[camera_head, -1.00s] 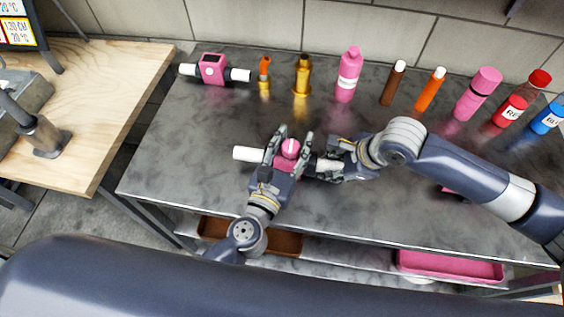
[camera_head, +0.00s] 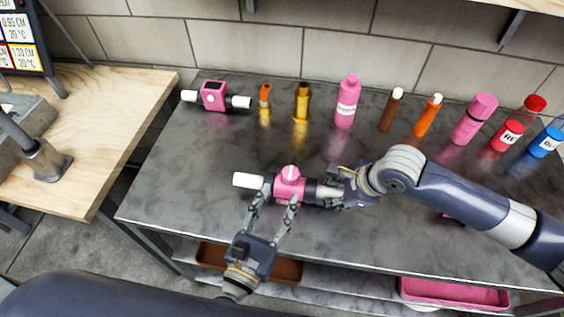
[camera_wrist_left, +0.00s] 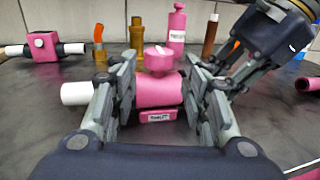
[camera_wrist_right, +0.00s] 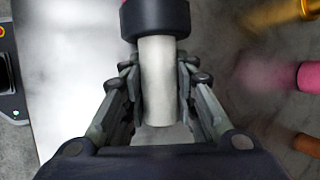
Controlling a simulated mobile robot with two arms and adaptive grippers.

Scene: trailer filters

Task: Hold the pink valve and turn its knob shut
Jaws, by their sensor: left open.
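The pink valve (camera_head: 283,189) lies across the metal table, with a white pipe end (camera_head: 248,180) at its left and a round pink knob (camera_head: 290,172) on top. The knob carries a pale mark; its exact angle is hard to tell. My left gripper (camera_head: 272,204) is open and empty at the valve's near side, its fingers pointing at the body. In the left wrist view the knob (camera_wrist_left: 159,58) shows between and beyond the fingers. My right gripper (camera_head: 338,190) is shut on the valve's right white pipe (camera_wrist_right: 158,85), with fingers on both sides.
Another pink device with white pipe ends (camera_head: 214,96) stands at the back left. An orange-topped fitting (camera_head: 265,96), a gold fitting (camera_head: 302,104) and several bottles line the back. A wooden table (camera_head: 110,110) stands left. The table's left front is clear.

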